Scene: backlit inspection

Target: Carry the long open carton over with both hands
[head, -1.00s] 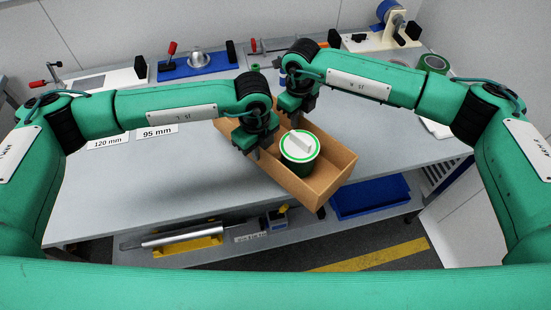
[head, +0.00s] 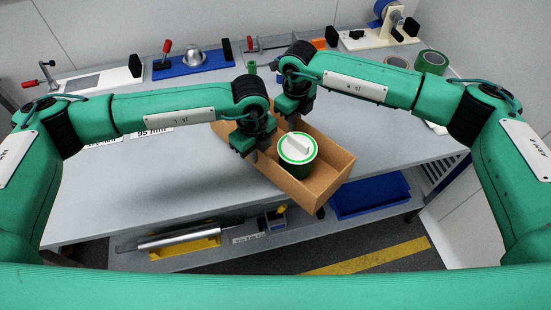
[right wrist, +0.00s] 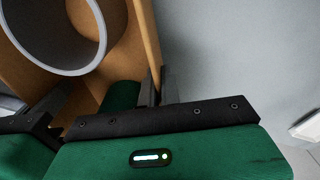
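The long open carton (head: 333,172) is brown cardboard, slanting from upper left to lower right at the table's front edge in the head view. A green round container (head: 297,160) with a white top and a white block stands inside it. My left gripper (head: 254,153) is at the near long wall. My right gripper (head: 289,120) is at the far long wall. In the right wrist view, the right fingers (right wrist: 156,92) close on the carton's wall (right wrist: 148,40). The left gripper (right wrist: 42,125) shows at the left there. Its fingertips are partly hidden.
The grey table (head: 190,190) has fixtures along its back, including a blue base (head: 180,68) with a metal dome. Green rolls (head: 431,62) stand at the back right. A blue tray (head: 370,197) and a metal cylinder (head: 190,236) are on the lower shelf.

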